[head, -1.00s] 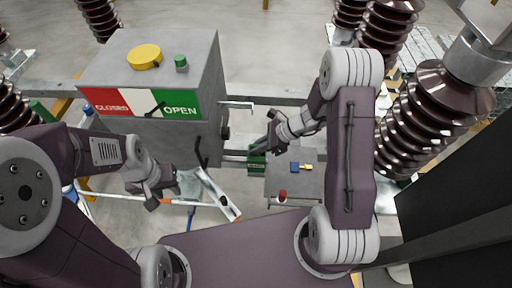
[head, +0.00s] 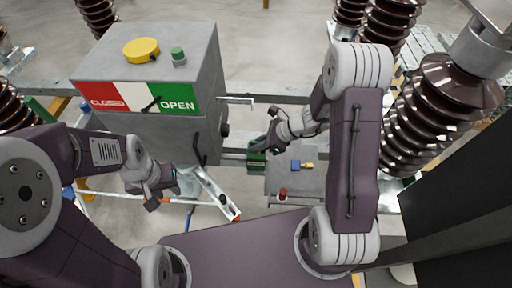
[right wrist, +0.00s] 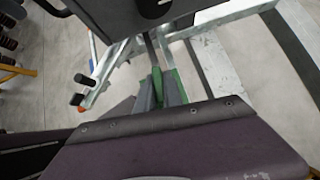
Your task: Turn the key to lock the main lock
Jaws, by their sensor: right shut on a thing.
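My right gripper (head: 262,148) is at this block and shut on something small. I take that to be the key, but the fingers hide it. In the right wrist view, green parts (right wrist: 172,88) show beside the grey fingers (right wrist: 148,95). My left gripper (head: 166,194) looks open and empty, in front of the box and left of the pale lever (head: 216,192).
A blue padlock (head: 295,165) with a brass part and a red knob (head: 283,193) are on the grey plate (head: 270,184) right of the lock. The box front has a red, white and green panel (head: 135,97). A brown ribbed insulator (head: 435,115) stands at the right.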

